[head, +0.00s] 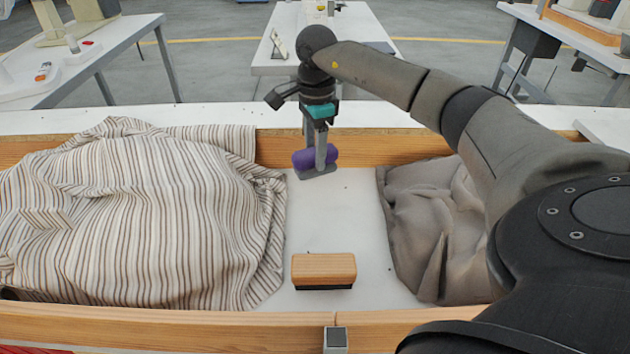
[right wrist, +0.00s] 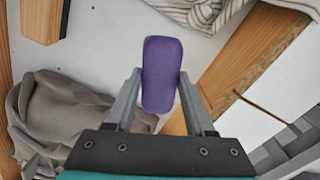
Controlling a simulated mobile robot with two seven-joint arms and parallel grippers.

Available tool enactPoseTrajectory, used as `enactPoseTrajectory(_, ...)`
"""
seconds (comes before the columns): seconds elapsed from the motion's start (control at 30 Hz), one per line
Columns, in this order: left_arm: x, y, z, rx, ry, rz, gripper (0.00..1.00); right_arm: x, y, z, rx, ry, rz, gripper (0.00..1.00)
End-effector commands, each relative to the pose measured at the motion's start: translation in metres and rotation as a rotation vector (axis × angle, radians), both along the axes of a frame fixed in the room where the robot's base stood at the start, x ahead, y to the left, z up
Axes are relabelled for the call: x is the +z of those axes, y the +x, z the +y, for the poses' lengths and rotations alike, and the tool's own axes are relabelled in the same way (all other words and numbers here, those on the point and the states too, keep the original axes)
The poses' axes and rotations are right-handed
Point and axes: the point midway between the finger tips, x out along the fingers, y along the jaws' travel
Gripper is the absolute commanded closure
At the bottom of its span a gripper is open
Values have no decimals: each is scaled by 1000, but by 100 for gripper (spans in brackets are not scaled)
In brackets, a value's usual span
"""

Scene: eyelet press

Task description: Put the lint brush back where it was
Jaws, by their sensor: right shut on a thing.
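My right gripper (head: 318,160) points down at the back of the white strip between two cloths. It is shut on a rounded purple piece with a flat grey base, apparently the lint brush (head: 302,158). In the right wrist view the lint brush (right wrist: 161,75) sits between the two fingers (right wrist: 158,95). I cannot tell whether its base touches the surface. A wooden block brush with a dark underside (head: 324,268) lies nearer, toward the front wall; its end also shows in the right wrist view (right wrist: 45,18). My left gripper is not in view.
A striped cloth (head: 140,220) lies heaped on the left and a grey-brown cloth (head: 425,215) on the right. Wooden rails (head: 180,325) bound the front and back of the bin. The white floor (head: 335,220) between the lint brush and the wooden brush is clear.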

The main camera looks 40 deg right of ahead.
Motion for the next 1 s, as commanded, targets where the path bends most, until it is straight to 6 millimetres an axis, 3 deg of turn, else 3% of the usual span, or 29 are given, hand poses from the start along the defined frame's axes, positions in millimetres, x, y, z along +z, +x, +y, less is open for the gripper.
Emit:
enactPoseTrajectory(0.1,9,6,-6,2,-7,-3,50,-22,0,0,0,1,2,90)
enactPoseTrajectory(0.3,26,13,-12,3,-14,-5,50,-46,0,0,0,0,1,90)
enactPoseTrajectory(0.53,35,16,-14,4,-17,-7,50,-57,0,0,1,1,0,90)
enactPoseTrajectory(0.8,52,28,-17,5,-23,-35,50,-86,0,0,0,0,1,90)
enactPoseTrajectory(1.0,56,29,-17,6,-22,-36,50,-88,0,0,1,0,0,90)
